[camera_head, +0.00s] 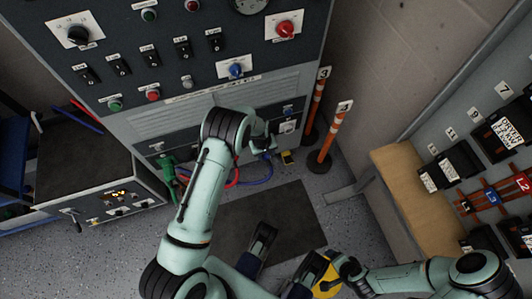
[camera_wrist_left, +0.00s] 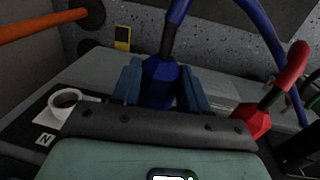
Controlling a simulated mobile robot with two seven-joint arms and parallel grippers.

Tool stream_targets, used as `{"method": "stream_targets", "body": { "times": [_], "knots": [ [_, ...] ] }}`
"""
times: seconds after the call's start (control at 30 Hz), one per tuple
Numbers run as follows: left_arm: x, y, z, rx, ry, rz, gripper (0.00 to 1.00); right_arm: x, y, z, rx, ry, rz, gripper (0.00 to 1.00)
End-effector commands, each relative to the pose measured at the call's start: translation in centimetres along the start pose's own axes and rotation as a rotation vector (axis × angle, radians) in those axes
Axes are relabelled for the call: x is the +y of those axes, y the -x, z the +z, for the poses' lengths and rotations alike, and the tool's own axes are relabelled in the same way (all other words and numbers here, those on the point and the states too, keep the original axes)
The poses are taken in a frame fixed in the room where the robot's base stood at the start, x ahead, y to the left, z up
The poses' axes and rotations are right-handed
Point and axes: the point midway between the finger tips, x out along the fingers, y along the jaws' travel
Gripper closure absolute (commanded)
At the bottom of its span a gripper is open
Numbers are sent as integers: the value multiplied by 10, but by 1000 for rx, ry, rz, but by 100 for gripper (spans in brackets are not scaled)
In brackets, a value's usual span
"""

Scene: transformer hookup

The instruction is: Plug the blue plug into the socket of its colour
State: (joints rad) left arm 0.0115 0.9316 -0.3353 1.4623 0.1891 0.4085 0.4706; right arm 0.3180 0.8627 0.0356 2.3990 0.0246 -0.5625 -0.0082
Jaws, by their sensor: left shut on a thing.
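The blue plug (camera_wrist_left: 158,82) is between the two fingers of my left gripper (camera_wrist_left: 163,88), which is shut on it. Its blue cable rises from its top in the left wrist view. Its lower end is hidden behind the gripper body, so I cannot tell whether it is in a socket. In the head view my left gripper (camera_head: 266,144) is low at the cabinet's front, with the blue cable (camera_head: 258,181) hanging below. No blue socket shows clearly. My right gripper (camera_head: 345,272) is near the bottom edge by a yellow disc; its jaws are unclear.
A red plug (camera_wrist_left: 255,121) stands right of the blue one, and a white ring socket (camera_wrist_left: 66,101) marked N is left. A green plug or cable (camera_head: 168,168) is left of my arm. Orange-white posts (camera_head: 333,135) stand right of the cabinet (camera_head: 215,75). A dark mat covers the floor.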

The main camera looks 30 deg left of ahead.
Motion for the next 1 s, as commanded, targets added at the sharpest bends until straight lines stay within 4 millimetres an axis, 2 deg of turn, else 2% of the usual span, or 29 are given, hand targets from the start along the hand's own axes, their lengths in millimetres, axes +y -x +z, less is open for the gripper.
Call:
{"method": "stream_targets", "body": {
  "times": [1.0],
  "knots": [
    [0, 0, -20, 2, 0, 1, 98, 4, -16, 2, -5, -1, 2, 23]
  ]
}}
